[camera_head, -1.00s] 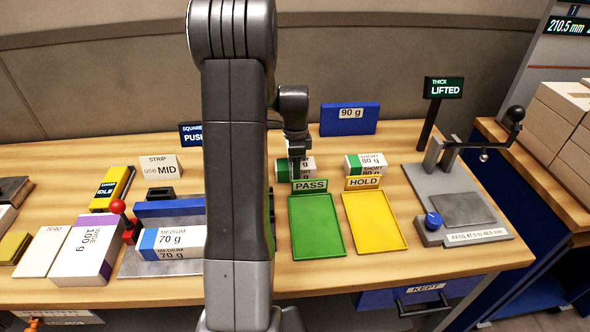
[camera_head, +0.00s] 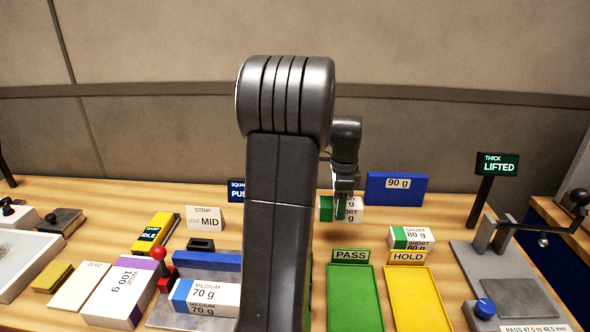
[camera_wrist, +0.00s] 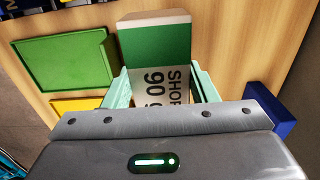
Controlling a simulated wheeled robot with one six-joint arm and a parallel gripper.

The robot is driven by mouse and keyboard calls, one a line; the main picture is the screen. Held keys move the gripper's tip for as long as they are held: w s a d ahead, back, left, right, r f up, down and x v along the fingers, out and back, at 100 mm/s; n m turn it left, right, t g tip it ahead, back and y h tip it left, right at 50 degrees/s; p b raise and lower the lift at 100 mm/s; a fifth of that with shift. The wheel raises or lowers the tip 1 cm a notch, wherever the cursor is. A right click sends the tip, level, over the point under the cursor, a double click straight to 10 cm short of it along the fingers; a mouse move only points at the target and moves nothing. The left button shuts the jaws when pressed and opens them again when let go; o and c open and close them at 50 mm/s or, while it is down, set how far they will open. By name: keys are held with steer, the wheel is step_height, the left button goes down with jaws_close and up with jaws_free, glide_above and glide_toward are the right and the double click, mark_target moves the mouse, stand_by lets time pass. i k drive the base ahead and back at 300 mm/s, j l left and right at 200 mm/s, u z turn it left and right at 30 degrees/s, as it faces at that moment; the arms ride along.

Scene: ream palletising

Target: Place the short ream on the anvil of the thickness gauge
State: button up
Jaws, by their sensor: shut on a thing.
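The short 90 g ream (camera_head: 326,209), white with a green band, is held above the table behind the green PASS tray. My gripper (camera_head: 344,196) is shut on it. In the wrist view, the ream (camera_wrist: 156,48) sits between the two pale teal fingers of my gripper (camera_wrist: 162,92), with its green end pointing away from the palm. The thickness gauge (camera_head: 480,262) stands at the right. Its anvil (camera_head: 515,297), a bare dark grey plate, lies at its front. The gauge display (camera_head: 497,164) reads THICK LIFTED.
The PASS tray (camera_head: 354,318) and yellow HOLD tray (camera_head: 413,302) are empty. A short 80 g ream (camera_head: 411,236) lies behind the HOLD sign. A blue 90 g block (camera_head: 396,188) stands behind my gripper. A blue knob (camera_head: 485,308) sits beside the anvil.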

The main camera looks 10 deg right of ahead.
mark_target(519, 296)
steer(key=k+j, duration=0.2)
steer(key=k, duration=0.3)
steer(key=k+j, duration=0.2)
steer(key=k, duration=0.25)
steer(key=k+j, duration=0.15)
steer(key=k, duration=0.35)
